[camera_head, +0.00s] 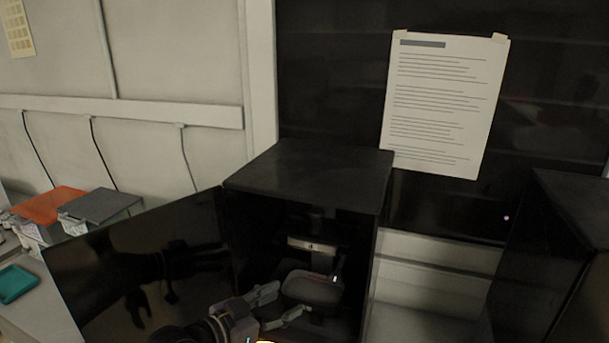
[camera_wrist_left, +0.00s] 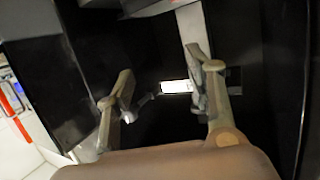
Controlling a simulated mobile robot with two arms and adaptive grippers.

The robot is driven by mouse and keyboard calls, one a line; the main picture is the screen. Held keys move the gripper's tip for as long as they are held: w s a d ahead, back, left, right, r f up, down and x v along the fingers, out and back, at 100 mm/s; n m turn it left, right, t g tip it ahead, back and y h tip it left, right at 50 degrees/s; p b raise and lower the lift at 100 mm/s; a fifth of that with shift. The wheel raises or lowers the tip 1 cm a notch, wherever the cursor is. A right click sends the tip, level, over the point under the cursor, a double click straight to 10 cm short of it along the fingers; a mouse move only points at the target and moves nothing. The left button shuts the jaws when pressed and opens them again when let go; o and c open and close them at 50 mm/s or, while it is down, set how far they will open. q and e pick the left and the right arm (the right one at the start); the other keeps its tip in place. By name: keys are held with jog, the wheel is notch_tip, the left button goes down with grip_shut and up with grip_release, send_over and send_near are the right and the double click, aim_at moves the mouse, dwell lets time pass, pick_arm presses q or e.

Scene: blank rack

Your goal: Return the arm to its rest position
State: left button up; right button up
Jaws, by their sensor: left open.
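My left gripper (camera_head: 280,305) is in the lower middle of the head view, at the open front of a black cabinet (camera_head: 310,172). Its two fingers are spread apart with nothing between them. In the left wrist view the open fingers (camera_wrist_left: 165,95) point into the dark inside of the cabinet. A grey rounded device (camera_head: 312,287) sits inside the cabinet, just beyond the fingertips in the head view. I cannot tell whether the fingers touch it. My right gripper does not show.
The cabinet's glossy black door (camera_head: 110,265) stands open to the left and reflects my arm. Another black cabinet (camera_head: 565,215) stands at the right. A counter at the left holds an orange-topped box (camera_head: 50,203), a grey-topped box (camera_head: 100,205) and a teal tray (camera_head: 17,284).

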pick_arm(q)
jog(key=s+a+f+n+g+y, duration=0.2)
jog(key=s+f, duration=0.5)
jog(key=s+a+f+n+g+y, duration=0.1)
jog(key=s+a+f+g+y, duration=0.15)
jog(key=s+f, duration=0.4)
jog(key=s+a+f+n+g+y, duration=0.25)
jog(key=s+a, duration=0.25)
jog(key=s, duration=0.3)
jog(key=s+a+f+n+g+y, duration=0.1)
jog(key=s+a+f+n+y, duration=0.2)
jog(key=s, duration=0.6)
notch_tip(320, 180, down, 26)
jog(key=a+m+g+b, duration=0.1)
jog(key=m+b, duration=0.1)
jog(key=s+a+f+g+b, duration=0.1)
jog(key=s+a+f, duration=0.2)
jog(key=s+f, duration=1.4)
notch_tip(320, 180, down, 3)
jog(key=shift+s+r, duration=0.2)
jog(key=shift+s, duration=0.2)
jog(key=shift+c, duration=0.5)
